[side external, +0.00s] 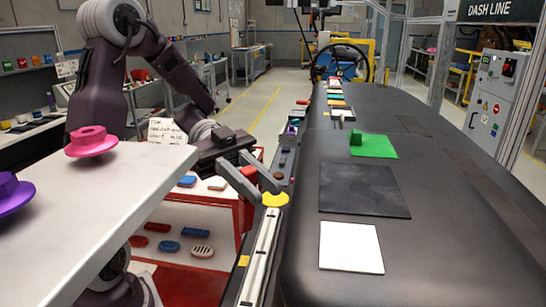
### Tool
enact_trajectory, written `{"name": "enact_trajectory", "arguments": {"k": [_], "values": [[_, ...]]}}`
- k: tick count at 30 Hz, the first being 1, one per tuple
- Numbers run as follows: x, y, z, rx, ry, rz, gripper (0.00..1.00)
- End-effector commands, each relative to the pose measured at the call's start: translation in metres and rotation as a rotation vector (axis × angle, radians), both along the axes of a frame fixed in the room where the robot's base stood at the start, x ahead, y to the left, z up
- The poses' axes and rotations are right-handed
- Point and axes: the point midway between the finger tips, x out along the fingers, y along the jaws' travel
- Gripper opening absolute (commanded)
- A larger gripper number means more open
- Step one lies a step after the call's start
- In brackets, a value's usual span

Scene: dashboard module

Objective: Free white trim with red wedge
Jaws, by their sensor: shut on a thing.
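My gripper (270,193) reaches over the dashboard's left edge, its two fingers on a yellow rounded piece (275,200). The piece sits at the far end of a long white strip (261,255), which looks like the white trim and lies along the rail. I cannot tell whether the yellow piece touches the strip. A white square panel (350,247) lies flat on the dark dashboard. Small red pieces (157,227) lie on the cart below; I cannot tell whether one is the red wedge.
The dark dashboard (440,225) also bears a black panel (363,190) and a green panel with a block (373,146). A pale table (110,200) with a pink knob (91,142) and a purple knob (12,193) fills the left front. The red cart (185,272) stands between.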

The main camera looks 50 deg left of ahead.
Motion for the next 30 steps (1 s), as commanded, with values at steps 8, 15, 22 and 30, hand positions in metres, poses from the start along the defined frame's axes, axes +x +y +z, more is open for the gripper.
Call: {"name": "enact_trajectory", "arguments": {"k": [8,15,22,30], "values": [[-0.016,-0.005,-0.012,0.007,0.002,-0.113,0.0],[-0.016,-0.005,-0.044,0.008,0.002,-0.11,0.0],[-0.016,-0.005,-0.058,0.01,-0.001,-0.111,0.0],[-0.016,-0.004,-0.06,0.015,0.001,-0.108,0.0]]}}
